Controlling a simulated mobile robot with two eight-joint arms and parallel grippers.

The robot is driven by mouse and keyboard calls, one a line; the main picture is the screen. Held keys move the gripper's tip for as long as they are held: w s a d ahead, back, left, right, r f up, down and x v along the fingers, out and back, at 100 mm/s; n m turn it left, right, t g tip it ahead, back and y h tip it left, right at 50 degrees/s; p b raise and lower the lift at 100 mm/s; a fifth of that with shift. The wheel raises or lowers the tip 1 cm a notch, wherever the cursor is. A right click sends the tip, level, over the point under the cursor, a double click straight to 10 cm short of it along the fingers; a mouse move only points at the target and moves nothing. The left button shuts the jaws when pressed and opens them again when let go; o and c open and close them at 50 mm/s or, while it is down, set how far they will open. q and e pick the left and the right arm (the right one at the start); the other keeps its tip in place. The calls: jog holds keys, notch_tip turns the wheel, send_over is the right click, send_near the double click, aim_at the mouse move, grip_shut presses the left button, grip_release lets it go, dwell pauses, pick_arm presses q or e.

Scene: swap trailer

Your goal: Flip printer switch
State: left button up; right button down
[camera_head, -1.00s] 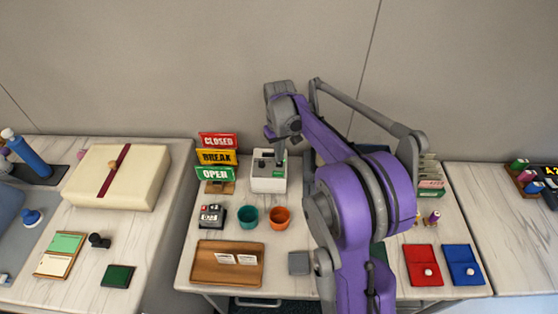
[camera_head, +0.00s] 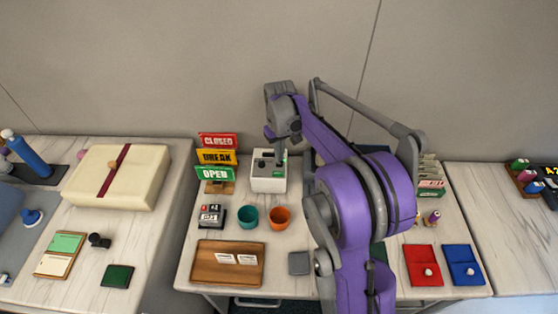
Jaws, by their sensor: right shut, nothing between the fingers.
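The printer appears to be the small white box (camera_head: 268,184) with a dark top panel, at the back of the middle table. Its switch is too small to make out clearly. The purple right arm reaches in from the lower right and hides part of the table. My left gripper is not in view.
Closed, break and open signs (camera_head: 216,157) stand left of the box. A teal cup (camera_head: 248,217) and an orange cup (camera_head: 279,218) stand in front, with a wooden tray (camera_head: 204,273) nearer. Red (camera_head: 423,266) and blue (camera_head: 462,265) pads lie at right.

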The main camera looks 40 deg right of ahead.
aim_at(279, 164)
jog(key=shift+f+b, duration=0.55)
jog(key=shift+f, duration=0.35)
jog(key=shift+r, duration=0.1)
dwell(0.3)
jog(key=shift+r+p, duration=2.05)
jog(key=shift+r, duration=1.4)
jog(key=shift+a, duration=0.1)
